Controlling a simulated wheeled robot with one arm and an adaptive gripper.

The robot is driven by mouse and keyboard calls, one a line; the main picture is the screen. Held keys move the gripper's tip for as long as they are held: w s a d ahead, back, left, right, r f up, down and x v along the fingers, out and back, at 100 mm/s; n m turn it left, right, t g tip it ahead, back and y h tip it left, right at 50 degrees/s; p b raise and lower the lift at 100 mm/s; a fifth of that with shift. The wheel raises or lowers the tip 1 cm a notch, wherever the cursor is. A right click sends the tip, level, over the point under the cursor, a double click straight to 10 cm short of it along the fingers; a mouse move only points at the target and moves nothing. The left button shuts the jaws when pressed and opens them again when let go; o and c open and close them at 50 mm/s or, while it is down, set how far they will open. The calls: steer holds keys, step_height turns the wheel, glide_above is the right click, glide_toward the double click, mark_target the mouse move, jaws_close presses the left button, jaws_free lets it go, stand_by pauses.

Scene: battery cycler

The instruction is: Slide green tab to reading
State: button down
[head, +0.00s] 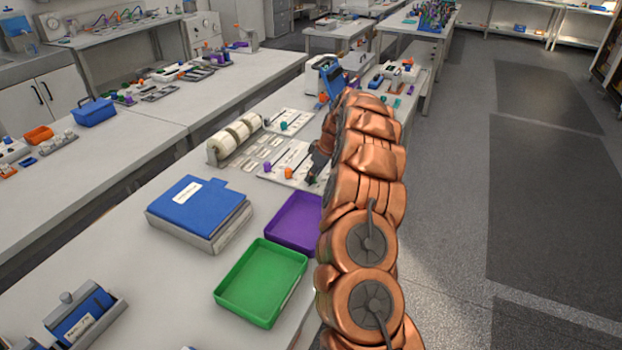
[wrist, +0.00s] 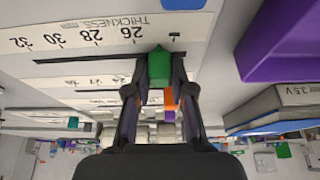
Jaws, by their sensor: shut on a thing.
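The green tab (wrist: 159,68) stands between the two fingertips of my gripper (wrist: 155,85) in the wrist view. The gripper is shut on it. The tab's pointed tip meets a pale scale strip (wrist: 60,36), marked THICKNESS, seen upside down. Visible numbers are 26, 28, 30 and 32. The tip is right of 26, on the side away from 28; the number there is hidden or out of frame. In the head view my gripper (head: 316,166) is low over a slide board (head: 300,182); the green tab is hidden there.
An orange tab (wrist: 170,98) is just behind the green one. A purple tray (head: 297,222), a green tray (head: 262,282) and a blue-topped box (head: 198,205) are on the near bench. Another board with a teal knob (head: 284,126) and a rack of white rolls (head: 233,139) are beyond.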

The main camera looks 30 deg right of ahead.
steer(key=shift+w+d+b, duration=0.65)
steer(key=shift+d+b, duration=0.3)
steer(key=shift+d, duration=0.05)
steer(key=c, duration=1)
jaws_free()
steer(key=shift+s+r, duration=0.1)
steer(key=v, duration=1.1)
steer(key=shift+r, duration=0.4)
steer(key=shift+s, duration=0.15)
